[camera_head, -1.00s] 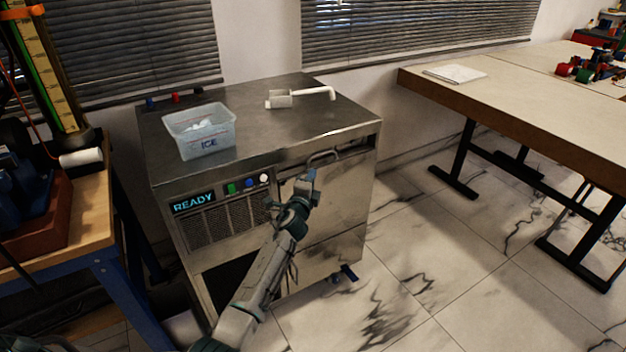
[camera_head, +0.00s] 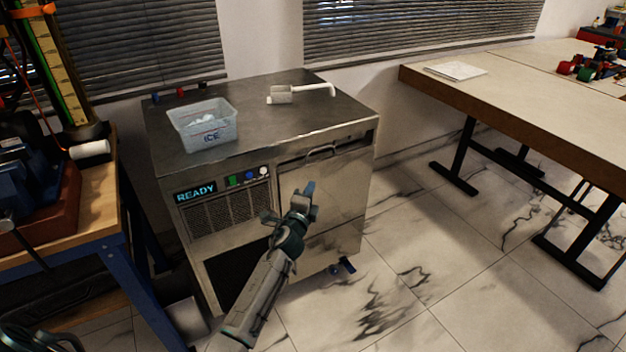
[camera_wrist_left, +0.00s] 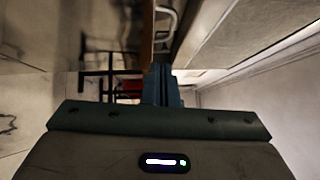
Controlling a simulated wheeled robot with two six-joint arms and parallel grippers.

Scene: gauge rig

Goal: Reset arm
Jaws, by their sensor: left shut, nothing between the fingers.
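My left gripper (camera_head: 304,192) is shut and empty. In the head view it shows in front of the ice machine's (camera_head: 332,205) steel door, below the door handle (camera_head: 321,153); the gap between gripper and door is hard to judge. In the left wrist view its fingers (camera_wrist_left: 161,84) are together with nothing between them. The ice machine's door looks closed, and its panel reads READY.
A clear ICE bin (camera_head: 204,126) with ice and a white scoop (camera_head: 300,93) sit on the machine's top. A wooden workbench (camera_head: 95,215) stands at left. A long table (camera_head: 520,95) stands at right. The marble floor (camera_head: 430,255) between machine and table is clear.

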